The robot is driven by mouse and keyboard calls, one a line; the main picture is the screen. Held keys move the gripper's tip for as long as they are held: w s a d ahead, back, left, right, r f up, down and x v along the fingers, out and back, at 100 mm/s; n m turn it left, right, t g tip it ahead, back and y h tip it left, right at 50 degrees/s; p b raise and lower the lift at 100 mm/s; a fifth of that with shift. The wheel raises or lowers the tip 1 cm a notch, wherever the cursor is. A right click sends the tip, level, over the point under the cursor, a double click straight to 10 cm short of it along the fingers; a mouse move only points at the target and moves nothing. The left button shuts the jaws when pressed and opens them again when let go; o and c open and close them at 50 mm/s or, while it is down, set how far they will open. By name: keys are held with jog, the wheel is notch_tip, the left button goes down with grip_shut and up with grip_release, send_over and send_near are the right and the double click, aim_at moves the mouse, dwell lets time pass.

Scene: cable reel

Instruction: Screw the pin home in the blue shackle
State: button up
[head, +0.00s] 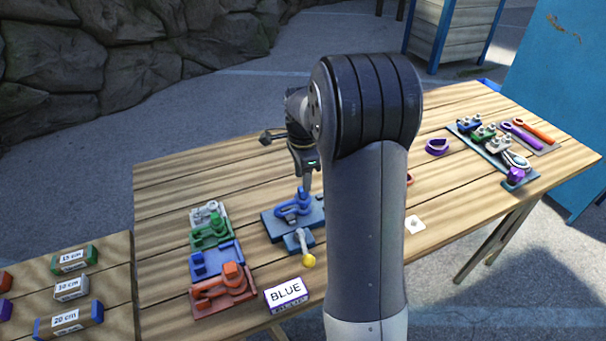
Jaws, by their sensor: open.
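The blue shackle (290,207) sits on a blue base plate (277,229) left of the table's middle. In front of it a small blue block (291,244) carries a light grey rod with a yellow round end (308,260). This may be the pin, but I cannot tell for sure. My gripper (306,187) is open and points down at the rear right of the blue shackle. Its fingertips are small and partly merge with the shackle in the picture. I cannot tell whether they touch it or whether a pin sits between them.
Grey, green, blue and orange pieces (232,283) stand in a row at left. A BLUE sign (286,293) is at the front edge. My upright arm hides the table's middle. A purple ring (437,147) and a rack of hardware (481,143) are at right. The back left tabletop is clear.

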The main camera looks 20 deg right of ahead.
jog(key=shift+f+b, duration=1.2)
jog(key=shift+f, duration=0.9)
grip_shut()
